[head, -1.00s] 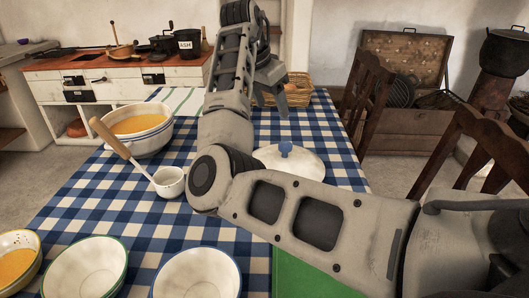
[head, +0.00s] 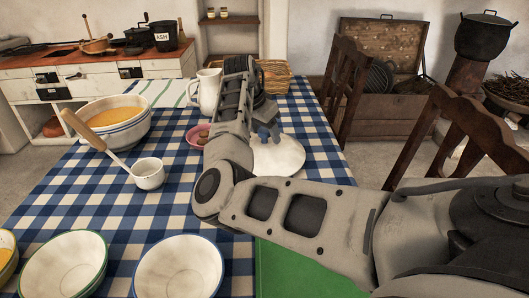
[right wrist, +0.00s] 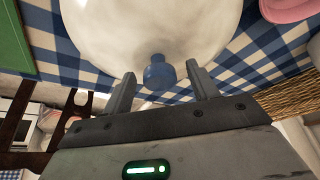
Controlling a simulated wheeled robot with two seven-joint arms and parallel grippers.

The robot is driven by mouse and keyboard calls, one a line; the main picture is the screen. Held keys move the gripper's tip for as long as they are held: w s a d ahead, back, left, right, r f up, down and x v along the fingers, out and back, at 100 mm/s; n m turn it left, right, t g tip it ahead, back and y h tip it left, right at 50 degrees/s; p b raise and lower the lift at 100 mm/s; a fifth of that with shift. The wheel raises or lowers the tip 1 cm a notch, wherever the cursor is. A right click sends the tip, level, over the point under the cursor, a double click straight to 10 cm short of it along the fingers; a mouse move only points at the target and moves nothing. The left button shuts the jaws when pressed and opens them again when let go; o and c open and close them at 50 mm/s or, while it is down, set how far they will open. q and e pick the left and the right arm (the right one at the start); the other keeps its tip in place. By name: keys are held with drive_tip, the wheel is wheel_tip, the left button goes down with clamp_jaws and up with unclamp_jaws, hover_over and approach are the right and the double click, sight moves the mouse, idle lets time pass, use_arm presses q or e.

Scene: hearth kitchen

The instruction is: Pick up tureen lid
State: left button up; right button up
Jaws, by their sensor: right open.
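The tureen lid (head: 282,156) is white and round with a blue knob. It lies on the blue checked tablecloth, and my right arm partly covers its left side in the head view. My right gripper (head: 268,133) is low over the lid at the knob. In the right wrist view the white lid (right wrist: 150,28) fills the top middle, and the blue knob (right wrist: 158,73) shows between the tips of the two open fingers. The jaws are not closed on it. The tureen (head: 114,125) with orange soup stands at the left. My left gripper is not in view.
A white pitcher (head: 209,91), a pink dish (head: 197,136) and a wicker basket (head: 274,76) are close to my right arm. Several bowls line the near edge. Wooden chairs (head: 343,88) stand at the right.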

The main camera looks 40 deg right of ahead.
drive_tip(key=shift+d+f, duration=0.1)
drive_tip(key=shift+f, duration=0.2)
clamp_jaws()
drive_tip(key=shift+r, duration=0.1)
